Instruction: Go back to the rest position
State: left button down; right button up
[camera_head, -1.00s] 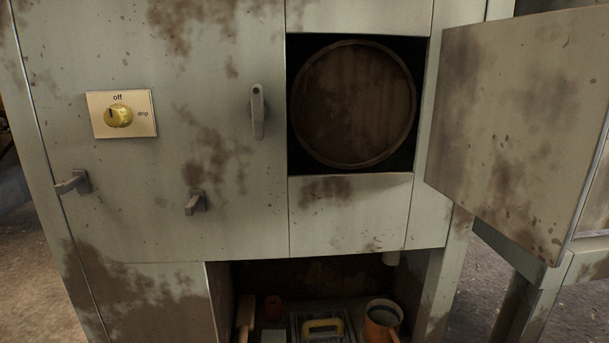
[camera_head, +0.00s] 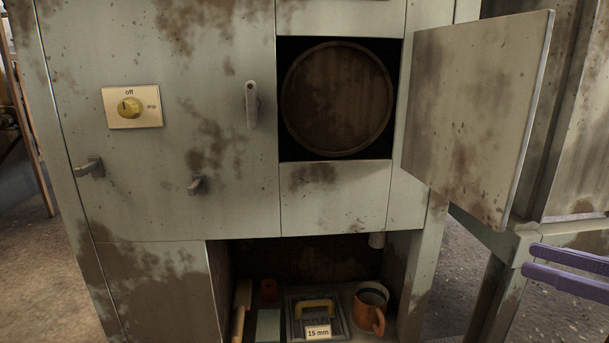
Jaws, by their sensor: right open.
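My right gripper (camera_head: 530,259) shows at the right edge as two purple fingers with a gap between them. It is open and empty, apart from the cabinet and to the right of the open door (camera_head: 477,115). My left gripper is not in view. The grey, stained cabinet (camera_head: 170,215) stands ahead. Its open door leaves a square opening with a round, rusty brown cover (camera_head: 337,98) inside. A yellow knob (camera_head: 129,107) sits on a plate marked "off" and "drip". A grey lever handle (camera_head: 251,105) hangs down beside the opening.
Two hooks (camera_head: 92,167) stick out of the cabinet front. The door juts out at right. Floor shows at left.

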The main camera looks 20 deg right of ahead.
jog(key=s+a+f+m+g+h, duration=0.2)
jog(key=a+f+m+g+h, duration=0.2)
jog(key=a+f+h, duration=0.55)
jog(key=s+a+r+g+y, duration=0.1)
jog(key=s+a+r+g, duration=0.1)
jog(key=s+a+g, duration=0.4)
jog(key=s+a+r+g+y, duration=0.1)
jog(key=s+a+r, duration=0.1)
jog(key=s+a, duration=0.5)
notch_tip(320, 180, up, 83)
jog(key=s+d+p, duration=0.1)
jog(key=d+p, duration=0.1)
jog(key=p, duration=8.1)
jog(key=shift+s+d+p, duration=0.25)
jog(key=shift+d+p, duration=0.1)
